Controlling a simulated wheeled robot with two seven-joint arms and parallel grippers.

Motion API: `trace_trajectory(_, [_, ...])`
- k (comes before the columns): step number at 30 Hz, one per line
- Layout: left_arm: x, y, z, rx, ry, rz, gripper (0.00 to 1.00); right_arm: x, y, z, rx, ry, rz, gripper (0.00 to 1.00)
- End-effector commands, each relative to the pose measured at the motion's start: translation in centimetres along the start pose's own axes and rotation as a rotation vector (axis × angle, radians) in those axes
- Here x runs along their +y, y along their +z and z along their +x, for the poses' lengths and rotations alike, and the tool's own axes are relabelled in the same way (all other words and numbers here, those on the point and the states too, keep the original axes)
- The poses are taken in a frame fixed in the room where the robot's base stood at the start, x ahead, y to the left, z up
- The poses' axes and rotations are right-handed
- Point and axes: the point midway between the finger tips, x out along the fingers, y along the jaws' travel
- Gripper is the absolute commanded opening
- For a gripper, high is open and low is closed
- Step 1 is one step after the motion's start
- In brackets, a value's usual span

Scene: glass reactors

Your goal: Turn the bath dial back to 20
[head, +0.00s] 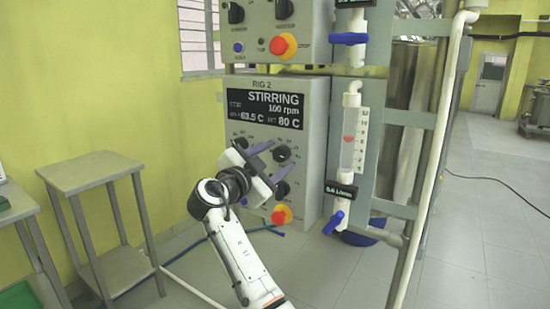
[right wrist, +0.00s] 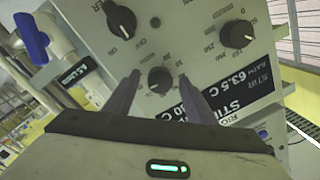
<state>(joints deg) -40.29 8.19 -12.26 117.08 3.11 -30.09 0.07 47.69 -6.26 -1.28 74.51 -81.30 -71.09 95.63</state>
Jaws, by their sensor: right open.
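The Rig 2 control box (head: 312,120) has a display (head: 272,104) reading STIRRING 100 rpm, 63.5 C and set 80 C. A small black dial (head: 283,153) sits below the display's right part; in the right wrist view this dial (right wrist: 160,80) shows between the fingertips. I cannot read its name. My right gripper (head: 281,155) is open in front of the box, with one finger to each side of this dial. In the right wrist view the gripper (right wrist: 159,76) looks clear of the knob; contact cannot be told. My left gripper is not in view.
Other dials are close by: one below (head: 281,190) and one to the left (head: 241,143). A blue valve handle (head: 333,222) and white pipe stand at the right. A metal side table (head: 90,174) is at the left.

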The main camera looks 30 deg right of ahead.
Motion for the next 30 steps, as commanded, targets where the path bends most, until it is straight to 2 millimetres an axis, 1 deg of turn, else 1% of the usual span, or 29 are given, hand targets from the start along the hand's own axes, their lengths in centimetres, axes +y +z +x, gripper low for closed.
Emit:
trace_trajectory(6, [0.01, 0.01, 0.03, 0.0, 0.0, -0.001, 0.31, 0.01, 0.0, 0.08, 0.0, 0.0, 0.0, 0.5])
trace_trajectory(7, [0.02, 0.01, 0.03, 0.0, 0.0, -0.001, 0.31, 0.01, 0.0, 0.08, 0.0, 0.0, 0.0, 0.48])
trace_trajectory(14, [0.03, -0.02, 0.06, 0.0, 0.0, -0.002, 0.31, 0.02, 0.0, 0.06, 0.0, 0.0, 0.0, 0.1])
trace_trajectory(23, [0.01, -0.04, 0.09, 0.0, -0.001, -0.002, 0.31, 0.03, -0.01, 0.04, -0.001, 0.002, -0.032, 0.09])
trace_trajectory(30, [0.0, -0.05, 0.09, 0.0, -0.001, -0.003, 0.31, 0.02, -0.07, 0.05, -0.007, 0.007, -0.159, 0.09])
